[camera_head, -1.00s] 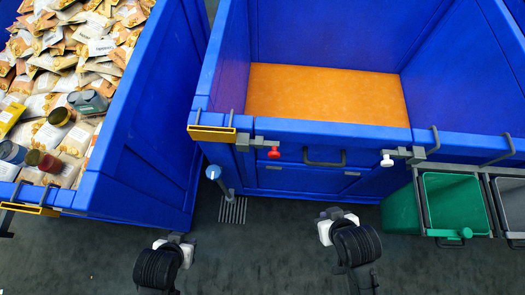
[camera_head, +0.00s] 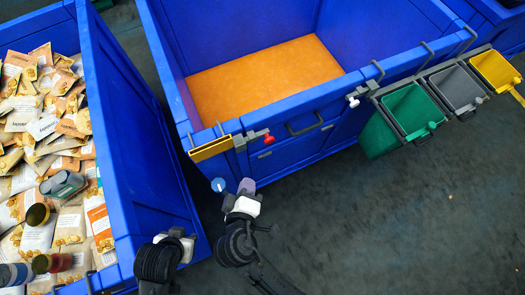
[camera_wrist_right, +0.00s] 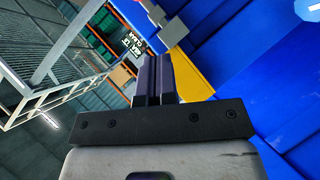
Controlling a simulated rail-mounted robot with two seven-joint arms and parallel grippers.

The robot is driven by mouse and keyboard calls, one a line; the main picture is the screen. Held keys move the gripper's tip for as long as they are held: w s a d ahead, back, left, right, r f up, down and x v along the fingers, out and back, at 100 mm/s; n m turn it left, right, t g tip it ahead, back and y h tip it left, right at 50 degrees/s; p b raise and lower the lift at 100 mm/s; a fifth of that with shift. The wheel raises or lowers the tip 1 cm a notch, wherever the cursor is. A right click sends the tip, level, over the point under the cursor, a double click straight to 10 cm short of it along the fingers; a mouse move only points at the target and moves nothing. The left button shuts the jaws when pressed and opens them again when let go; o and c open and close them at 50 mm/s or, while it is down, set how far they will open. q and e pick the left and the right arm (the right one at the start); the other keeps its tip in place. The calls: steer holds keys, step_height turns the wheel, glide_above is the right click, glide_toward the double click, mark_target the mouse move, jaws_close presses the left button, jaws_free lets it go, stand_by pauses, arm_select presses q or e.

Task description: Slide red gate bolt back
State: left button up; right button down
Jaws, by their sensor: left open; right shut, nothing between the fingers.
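The red knob of the gate bolt (camera_head: 268,139) sticks out from a grey bracket (camera_head: 252,137) on the front rim of the blue bin (camera_head: 330,95), in the head view. My right gripper (camera_head: 246,187) is below and a little left of the bolt, apart from it, with its fingers shut and empty. Its closed fingers also show in the right wrist view (camera_wrist_right: 157,78), where the bolt cannot be made out. My left gripper (camera_head: 178,235) is lower left, open, away from the bolt, beside the left bin's wall.
A white knob (camera_head: 353,102) sits on a second bracket further right. Green (camera_head: 413,110), grey and yellow small bins hang at right. Floor at lower right is clear.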

arm_select(q)
steer(key=shift+d, duration=0.45)
arm_select(e)
steer(key=shift+w+d+r+n+t, duration=0.1)
steer(key=shift+w+r+n+t, duration=0.25)
steer(key=shift+r+n+t, duration=0.35)
arm_select(q)
steer(key=shift+a, duration=0.1)
arm_select(e)
steer(key=shift+f, duration=0.1)
steer(key=shift+w, duration=0.1)
